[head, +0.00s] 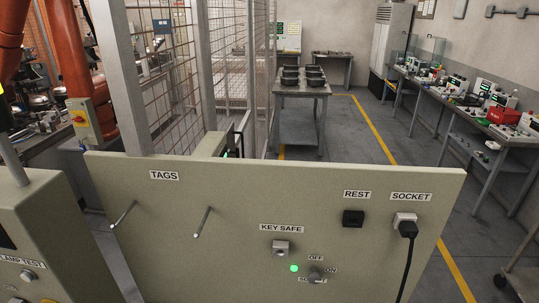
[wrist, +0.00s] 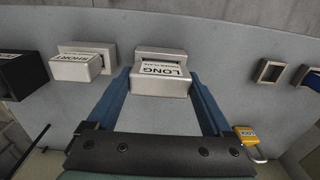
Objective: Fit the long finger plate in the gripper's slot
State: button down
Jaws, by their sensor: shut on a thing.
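The long finger plate (wrist: 162,75) is a pale block labelled LONG in the wrist view, at the upper middle against a grey panel. A pale holder piece shows behind its top edge. My gripper (wrist: 160,88) has two blue fingers reaching up from a dark bolted bar, one on each side of the block, and is shut on it. I cannot tell whether the block is still seated in the holder. The gripper does not show in the head view.
In the wrist view, a SHORT plate (wrist: 78,66) sits left of the long one. An empty square frame (wrist: 271,71) and a yellow padlock (wrist: 245,135) are at right. In the head view, a labelled panel (head: 250,205) stands in front, with a trolley (head: 300,92) behind.

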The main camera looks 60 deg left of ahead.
jog(key=shift+r+p, duration=2.15)
jog(key=shift+r+p, duration=0.3)
jog(key=shift+p, duration=0.15)
jog(key=shift+f, duration=0.1)
